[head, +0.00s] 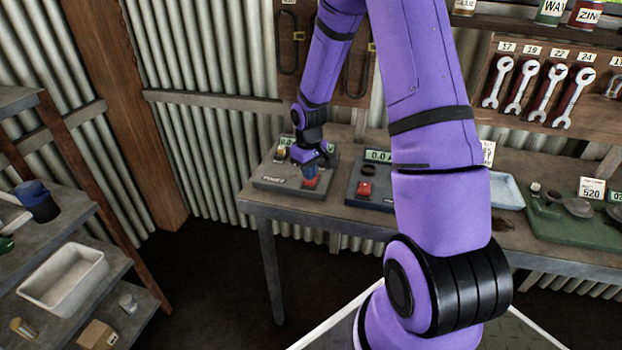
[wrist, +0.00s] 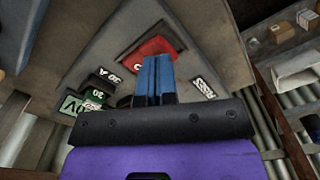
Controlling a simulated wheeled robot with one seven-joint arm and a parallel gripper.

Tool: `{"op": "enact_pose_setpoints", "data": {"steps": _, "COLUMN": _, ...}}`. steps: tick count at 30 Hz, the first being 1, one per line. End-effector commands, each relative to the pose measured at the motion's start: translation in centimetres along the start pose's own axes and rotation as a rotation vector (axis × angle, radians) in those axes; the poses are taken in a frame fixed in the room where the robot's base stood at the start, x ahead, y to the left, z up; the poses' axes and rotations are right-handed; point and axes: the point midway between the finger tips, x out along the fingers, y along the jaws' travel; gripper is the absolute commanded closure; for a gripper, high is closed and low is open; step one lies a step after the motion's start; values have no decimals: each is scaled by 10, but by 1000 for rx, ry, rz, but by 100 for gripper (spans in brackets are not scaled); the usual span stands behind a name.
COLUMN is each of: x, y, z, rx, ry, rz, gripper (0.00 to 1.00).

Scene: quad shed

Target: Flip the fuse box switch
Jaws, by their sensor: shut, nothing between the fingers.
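A grey box (head: 266,183) lies at the left end of the workbench, with a small display, a white label and a red switch (head: 311,183). In the wrist view the red switch (wrist: 150,47) lies just beyond my fingertips, among tags on the grey panel. My gripper (head: 309,172) points down at the switch, its blue fingers shut and empty; they also show in the wrist view (wrist: 154,65). The fingers cover part of the switch, and I cannot tell whether they touch it. No box is clearly marked as a fuse box.
A dark box with a display and a red button (head: 364,188) stands to the right on the workbench (head: 262,207). Wrenches (head: 549,92) hang on a board at the back right. A shelf with a white bin (head: 66,279) is at left. My arm hides the bench's middle.

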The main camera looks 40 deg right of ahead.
Motion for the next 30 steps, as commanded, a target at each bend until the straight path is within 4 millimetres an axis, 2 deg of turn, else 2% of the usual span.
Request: {"op": "enact_pose_setpoints", "data": {"steps": 30, "x": 13, "y": 0, "z": 0, "rx": -1, "ry": 0, "rz": 0, "gripper": 100}}
